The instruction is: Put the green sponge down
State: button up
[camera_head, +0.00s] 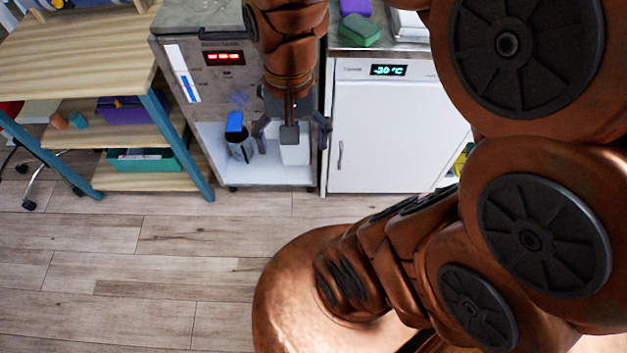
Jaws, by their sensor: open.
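The green sponge (360,32) lies on the grey counter top (393,55) above the white freezer, at the upper middle of the view. My gripper (291,140) points down in front of the open lower compartment of the metal machine. It is open, with its fingers spread. It is lower than the sponge in the picture, to its left and apart from it. A white container (296,155) shows behind and below the fingers, partly hidden by them. I cannot tell whether the fingers touch it.
A purple block (355,7) lies behind the sponge. A dark cup with a blue item (235,122) stands in the compartment (262,178). The freezer (390,140) is closed. A wooden shelf table (75,50) stands at left. The floor in front is clear.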

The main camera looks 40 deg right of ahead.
jog(key=s+a+f+n+g, duration=0.1)
jog(key=s+f+n, duration=0.1)
jog(key=s+n, duration=0.4)
jog(key=shift+s+a+f+h, duration=0.3)
jog(key=shift+s+f+h, duration=0.1)
jog(key=shift+s, duration=0.55)
jog(key=shift+r, duration=0.1)
